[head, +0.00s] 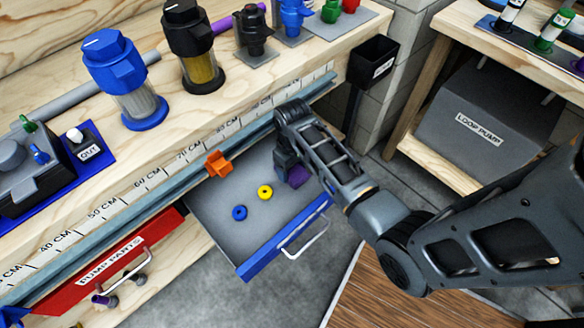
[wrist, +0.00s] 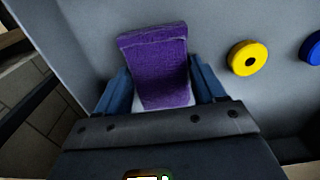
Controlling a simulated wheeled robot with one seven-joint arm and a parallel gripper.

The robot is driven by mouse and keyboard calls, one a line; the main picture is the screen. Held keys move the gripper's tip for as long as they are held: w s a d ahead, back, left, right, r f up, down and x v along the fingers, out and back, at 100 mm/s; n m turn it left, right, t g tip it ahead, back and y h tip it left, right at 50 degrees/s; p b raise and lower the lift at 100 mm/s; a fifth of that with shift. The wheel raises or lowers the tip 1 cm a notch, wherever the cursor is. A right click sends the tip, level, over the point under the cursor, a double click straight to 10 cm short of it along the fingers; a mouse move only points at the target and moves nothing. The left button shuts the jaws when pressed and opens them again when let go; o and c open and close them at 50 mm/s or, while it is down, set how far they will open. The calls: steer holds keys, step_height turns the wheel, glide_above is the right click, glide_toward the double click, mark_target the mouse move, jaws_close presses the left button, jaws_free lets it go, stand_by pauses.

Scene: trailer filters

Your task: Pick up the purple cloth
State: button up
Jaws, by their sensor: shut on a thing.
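The purple cloth (wrist: 158,68) is a thick, folded-looking block between the two fingers of my gripper (wrist: 163,88) in the wrist view. My gripper is shut on it, with a finger on either side. In the head view the cloth (head: 298,177) shows partly below my gripper (head: 289,168), at the right end of the open blue-fronted drawer (head: 222,203). My gripper hides part of the cloth there. I cannot tell whether the cloth touches the drawer floor.
A yellow ring (head: 265,192) and a blue ring (head: 239,212) lie in the drawer. An orange slider (head: 217,164) sits on the ruler rail above. A red drawer (head: 115,262) is at left. Filters stand on the bench, and a black bin (head: 372,62) hangs at its right end.

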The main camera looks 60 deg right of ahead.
mark_target(292, 170)
steer(key=shift+r, duration=0.6)
step_height(292, 170, up, 3)
steer(key=shift+p, duration=0.4)
steer(key=s+d+r+p, duration=0.1)
steer(key=s+d+r, duration=0.4)
steer(key=s, duration=0.5)
steer(key=shift+s+d+r, duration=0.15)
steer(key=shift+d+r, duration=0.1)
steer(key=shift+r, duration=0.6)
